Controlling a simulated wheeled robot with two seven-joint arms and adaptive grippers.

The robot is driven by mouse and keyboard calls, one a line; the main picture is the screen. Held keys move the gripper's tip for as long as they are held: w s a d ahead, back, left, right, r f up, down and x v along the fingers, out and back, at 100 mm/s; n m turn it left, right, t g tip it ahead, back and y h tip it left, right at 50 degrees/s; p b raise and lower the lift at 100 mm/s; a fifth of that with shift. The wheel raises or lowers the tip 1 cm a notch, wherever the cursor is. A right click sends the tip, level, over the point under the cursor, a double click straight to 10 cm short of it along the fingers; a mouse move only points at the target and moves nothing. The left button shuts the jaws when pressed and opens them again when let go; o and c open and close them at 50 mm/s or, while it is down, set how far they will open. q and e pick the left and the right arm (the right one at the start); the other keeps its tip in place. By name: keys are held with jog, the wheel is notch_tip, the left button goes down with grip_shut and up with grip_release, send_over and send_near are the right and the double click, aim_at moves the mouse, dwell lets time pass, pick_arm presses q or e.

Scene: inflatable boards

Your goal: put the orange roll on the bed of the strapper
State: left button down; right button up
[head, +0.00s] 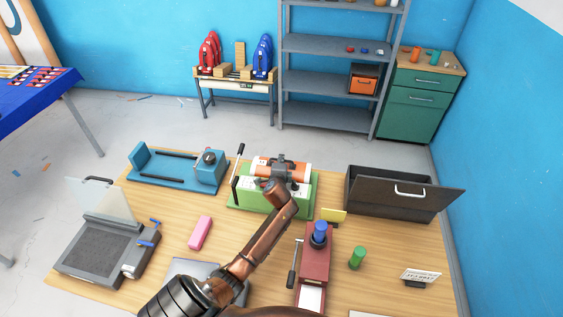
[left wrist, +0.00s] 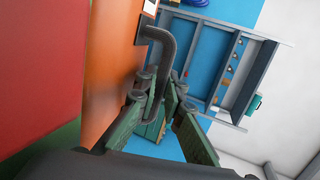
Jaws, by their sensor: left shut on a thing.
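The orange roll (head: 296,168), with white parts, is at the green machine (head: 262,198) in the middle back of the wooden table. It lies on that machine or just above it; I cannot tell if they touch. My left gripper (head: 283,172) is at the roll, reaching in from the front. In the left wrist view, the gripper (left wrist: 165,115) is shut on a dark bent handle (left wrist: 168,45) beside the roll's orange surface (left wrist: 112,55). No label shows which machine is the strapper. My right gripper is not in view.
A blue machine (head: 165,172) stands left of the green one, and an open dark drawer box (head: 375,194) right. A red press (head: 316,262), green cylinder (head: 357,257), pink block (head: 200,232) and grey machine (head: 95,250) are nearer. Bare wood lies around the pink block.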

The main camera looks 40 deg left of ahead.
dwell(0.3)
pick_arm(q)
jog(key=c, duration=2)
grip_release()
jog(key=shift+c, duration=0.2)
jog(key=p+v, duration=0.1)
jog(key=v, duration=1.1)
jog(key=shift+r, duration=0.1)
